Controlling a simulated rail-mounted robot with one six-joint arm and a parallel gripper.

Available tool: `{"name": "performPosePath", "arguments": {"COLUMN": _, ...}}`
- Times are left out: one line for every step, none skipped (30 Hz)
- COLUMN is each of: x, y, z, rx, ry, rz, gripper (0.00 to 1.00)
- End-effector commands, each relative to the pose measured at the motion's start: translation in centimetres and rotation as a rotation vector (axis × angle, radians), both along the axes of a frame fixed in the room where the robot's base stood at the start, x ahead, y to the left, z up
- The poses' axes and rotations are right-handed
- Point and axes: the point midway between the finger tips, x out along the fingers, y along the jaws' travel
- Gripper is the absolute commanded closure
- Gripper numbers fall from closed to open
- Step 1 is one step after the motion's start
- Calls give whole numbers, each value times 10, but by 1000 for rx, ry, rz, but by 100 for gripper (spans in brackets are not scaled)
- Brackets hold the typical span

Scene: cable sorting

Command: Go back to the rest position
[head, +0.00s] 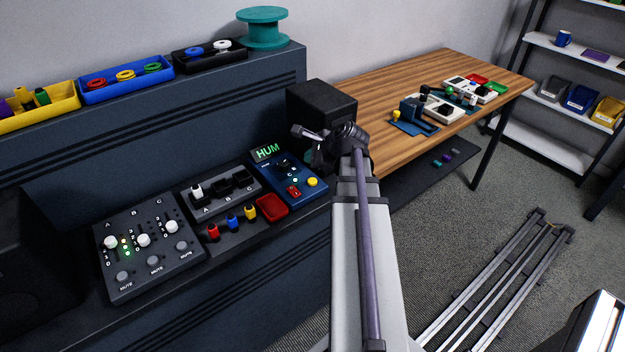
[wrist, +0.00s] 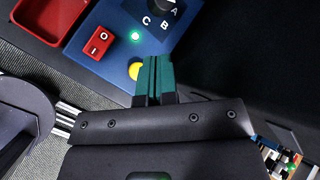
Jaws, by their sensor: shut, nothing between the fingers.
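My gripper (wrist: 157,62) shows in the wrist view with its two teal fingers shut together and nothing between them. It is over the edge of the blue control box (wrist: 118,63), next to the yellow button (wrist: 134,70), which the fingers partly cover. Whether they touch the box cannot be told. The red rocker switch (wrist: 99,43) and a lit green light (wrist: 135,36) are beside it. In the head view the blue box (head: 303,196) has a green HUM display (head: 268,153); my arm reaches over to its right side and mostly hides the gripper.
A dark speaker (head: 325,105) stands close behind my wrist. A red tray (head: 272,208), a plug panel (head: 222,193) and a slider mixer (head: 150,247) lie to the left. A wooden table (head: 370,87) with devices stands at the right. Floor rails (head: 500,280) lie at lower right.

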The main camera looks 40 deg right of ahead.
Motion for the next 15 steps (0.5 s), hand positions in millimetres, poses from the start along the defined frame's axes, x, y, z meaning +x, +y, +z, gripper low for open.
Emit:
{"name": "performPosePath", "arguments": {"x": 0, "y": 0, "z": 0, "rx": 0, "ry": 0, "rz": 0, "gripper": 100}}
{"name": "performPosePath", "arguments": {"x": 0, "y": 0, "z": 0, "rx": 0, "ry": 0, "rz": 0, "gripper": 100}}
{"name": "performPosePath", "arguments": {"x": 0, "y": 0, "z": 0, "rx": 0, "ry": 0, "rz": 0, "gripper": 100}}
{"name": "performPosePath", "arguments": {"x": 0, "y": 0, "z": 0, "rx": 0, "ry": 0, "rz": 0, "gripper": 100}}
{"name": "performPosePath", "arguments": {"x": 0, "y": 0, "z": 0, "rx": 0, "ry": 0, "rz": 0, "gripper": 100}}
{"name": "performPosePath", "arguments": {"x": 0, "y": 0, "z": 0, "rx": 0, "ry": 0, "rz": 0, "gripper": 100}}
{"name": "performPosePath", "arguments": {"x": 0, "y": 0, "z": 0, "rx": 0, "ry": 0, "rz": 0, "gripper": 100}}
{"name": "performPosePath", "arguments": {"x": 0, "y": 0, "z": 0, "rx": 0, "ry": 0, "rz": 0, "gripper": 100}}
{"name": "performPosePath", "arguments": {"x": 0, "y": 0, "z": 0, "rx": -1, "ry": 0, "rz": 1, "gripper": 100}}
{"name": "performPosePath", "arguments": {"x": 0, "y": 0, "z": 0, "rx": -6, "ry": -1, "rz": 6, "gripper": 100}}
{"name": "performPosePath", "arguments": {"x": 0, "y": 0, "z": 0, "rx": -17, "ry": -2, "rz": 18, "gripper": 100}}
{"name": "performPosePath", "arguments": {"x": -1, "y": 1, "z": 0, "rx": -40, "ry": -1, "rz": 47, "gripper": 100}}
{"name": "performPosePath", "arguments": {"x": -2, "y": 2, "z": -1, "rx": -66, "ry": 2, "rz": 79, "gripper": 100}}
{"name": "performPosePath", "arguments": {"x": -4, "y": 3, "z": -3, "rx": -99, "ry": 13, "rz": 122, "gripper": 100}}
{"name": "performPosePath", "arguments": {"x": -9, "y": 5, "z": -7, "rx": -158, "ry": 33, "rz": 194, "gripper": 100}}
